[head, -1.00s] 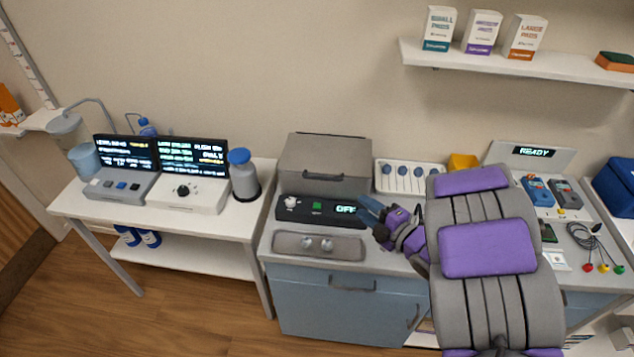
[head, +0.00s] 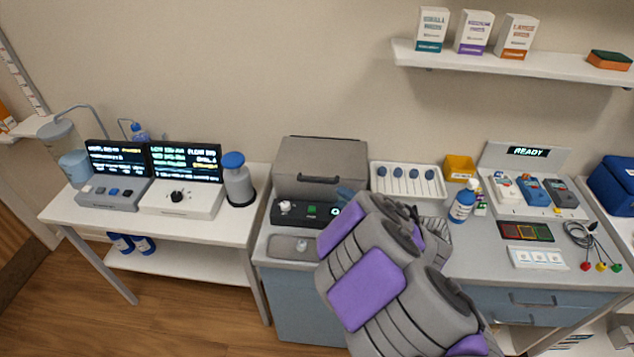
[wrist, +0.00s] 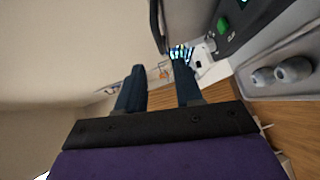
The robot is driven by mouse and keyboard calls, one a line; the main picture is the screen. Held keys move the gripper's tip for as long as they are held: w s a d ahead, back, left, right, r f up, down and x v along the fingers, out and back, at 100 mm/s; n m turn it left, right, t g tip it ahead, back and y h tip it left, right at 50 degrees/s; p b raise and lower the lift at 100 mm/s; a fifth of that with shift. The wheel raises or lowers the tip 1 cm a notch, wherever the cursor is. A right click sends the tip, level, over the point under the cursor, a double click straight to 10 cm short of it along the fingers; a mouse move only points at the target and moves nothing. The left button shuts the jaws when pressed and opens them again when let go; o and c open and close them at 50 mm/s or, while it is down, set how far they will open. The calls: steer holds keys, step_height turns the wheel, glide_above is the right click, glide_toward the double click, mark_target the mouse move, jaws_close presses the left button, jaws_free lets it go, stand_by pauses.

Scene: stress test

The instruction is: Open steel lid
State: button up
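The steel lid (head: 325,156) is the grey top of a box-shaped unit on the blue cabinet, and it is closed. Its dark bar handle (head: 318,179) is on the lid's front face. In the wrist view a dark curved bar, apparently the handle (wrist: 156,25), shows just beyond the fingertips. My gripper (wrist: 160,66) is open, its two blue fingers apart with nothing between them. In the head view a blue finger of my gripper (head: 346,194) shows near the lid's lower right corner, largely hidden by my arm. I cannot tell whether it touches the lid.
A black control panel (head: 296,212) with a green button sits below the lid. A tray with knobs (head: 285,247) is in front. A white tray with blue round-headed items (head: 408,193) stands just right of the lid.

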mark_target(318, 182)
steer(key=b+x, duration=0.2)
steer(key=x, duration=1)
steer(key=shift+c, duration=0.3)
steer(key=shift+s+f, duration=0.1)
jaws_close()
